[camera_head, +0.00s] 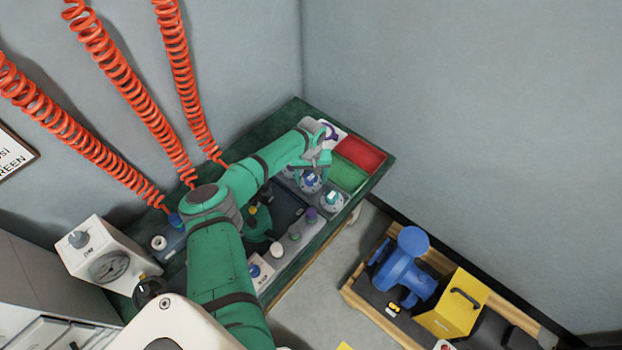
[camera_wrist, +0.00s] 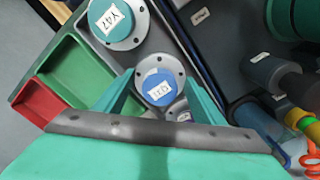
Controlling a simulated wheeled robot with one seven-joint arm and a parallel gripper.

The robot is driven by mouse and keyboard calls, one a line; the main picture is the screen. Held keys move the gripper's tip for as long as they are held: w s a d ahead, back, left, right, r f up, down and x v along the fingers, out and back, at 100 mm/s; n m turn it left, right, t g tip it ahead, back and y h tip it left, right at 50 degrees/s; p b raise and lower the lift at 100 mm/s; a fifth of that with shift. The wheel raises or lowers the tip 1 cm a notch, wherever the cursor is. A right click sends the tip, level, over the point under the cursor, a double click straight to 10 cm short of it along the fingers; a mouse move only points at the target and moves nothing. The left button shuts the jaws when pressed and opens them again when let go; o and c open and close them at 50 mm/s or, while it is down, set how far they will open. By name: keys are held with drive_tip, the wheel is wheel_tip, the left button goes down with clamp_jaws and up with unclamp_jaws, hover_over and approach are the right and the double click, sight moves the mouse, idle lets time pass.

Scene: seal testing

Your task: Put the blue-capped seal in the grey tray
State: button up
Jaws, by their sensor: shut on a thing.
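My gripper (camera_head: 316,161) is at the far end of the bench. In the wrist view my gripper (camera_wrist: 158,80) has one teal finger on each side of the blue-capped seal (camera_wrist: 157,87), shut on it. This seal has a round metal flange and a white label; it also shows in the head view (camera_head: 310,181), just below my gripper. I cannot tell whether it is clear of the surface beneath. A light grey tray (camera_head: 340,133) lies behind my gripper, partly hidden by it, with a purple ring-shaped thing in it.
A red tray (camera_head: 360,153) and a green tray (camera_head: 348,174) lie to the right of my gripper. A teal-capped seal (camera_wrist: 115,22) stands close to the held one. A purple-capped part (camera_head: 311,214) stands nearer on the bench. Orange coiled hoses (camera_head: 125,85) hang at the left.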

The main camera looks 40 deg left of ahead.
sight(311, 177)
drive_tip(key=shift+f, duration=0.1)
drive_tip(key=o, duration=1.4)
drive_tip(key=shift+o, duration=0.2)
wheel_tip(311, 177, up, 12)
